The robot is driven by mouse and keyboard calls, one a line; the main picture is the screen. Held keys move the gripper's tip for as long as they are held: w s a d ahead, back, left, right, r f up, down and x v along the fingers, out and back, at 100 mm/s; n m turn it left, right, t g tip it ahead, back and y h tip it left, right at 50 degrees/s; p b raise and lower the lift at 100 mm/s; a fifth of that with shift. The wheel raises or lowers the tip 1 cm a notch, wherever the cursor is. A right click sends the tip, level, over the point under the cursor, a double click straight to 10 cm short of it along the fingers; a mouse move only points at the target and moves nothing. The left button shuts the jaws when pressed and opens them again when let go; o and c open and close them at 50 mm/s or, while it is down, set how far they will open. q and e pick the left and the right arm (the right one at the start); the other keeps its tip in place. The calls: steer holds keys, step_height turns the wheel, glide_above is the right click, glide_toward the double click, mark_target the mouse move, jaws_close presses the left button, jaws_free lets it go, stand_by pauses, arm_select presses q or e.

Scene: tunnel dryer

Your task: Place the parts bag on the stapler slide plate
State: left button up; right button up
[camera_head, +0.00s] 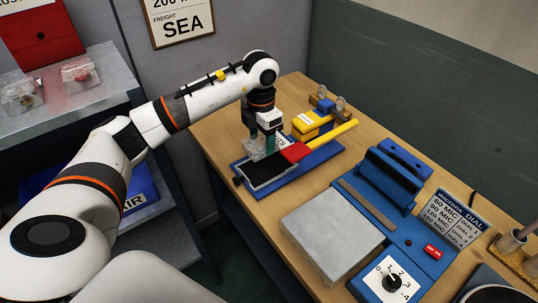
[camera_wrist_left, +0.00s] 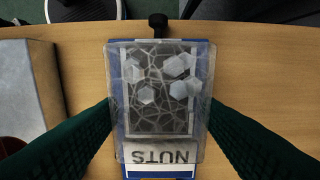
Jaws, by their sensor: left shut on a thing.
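The parts bag (camera_wrist_left: 160,118) is a clear pouch with several grey nuts and a white NUTS label. My left gripper (camera_head: 264,146) is shut on it, one green finger on each side in the left wrist view. In the head view the bag (camera_head: 257,150) is at the fingertips, over the dark slide plate (camera_head: 268,174) on the stapler's blue base. In the wrist view the dark plate shows through the bag. I cannot tell whether the bag touches the plate. The stapler's red head (camera_head: 295,152) and yellow handle (camera_head: 334,138) are just right of the gripper. My right gripper is out of view.
A grey block (camera_head: 330,232) and a blue sealer-like machine (camera_head: 384,180) stand to the right on the wooden table (camera_head: 215,140). A yellow device (camera_head: 313,122) stands behind the stapler. Two clear bags (camera_head: 78,71) lie on the grey shelf at left.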

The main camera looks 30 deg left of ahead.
mark_target(259, 142)
arm_select(q)
steer(key=f, duration=0.1)
steer(key=s+f, duration=0.1)
steer(key=f, duration=0.1)
steer(key=shift+f, duration=0.1)
steer(key=shift+f+p, duration=0.3)
steer(key=f, duration=0.3)
steer(key=shift+w+f+p, duration=0.15)
steer(key=shift+w+p, duration=0.05)
steer(key=shift+p, duration=0.15)
steer(key=shift+f, duration=0.2)
steer(key=o, duration=1.1)
steer(key=shift+c, duration=0.2)
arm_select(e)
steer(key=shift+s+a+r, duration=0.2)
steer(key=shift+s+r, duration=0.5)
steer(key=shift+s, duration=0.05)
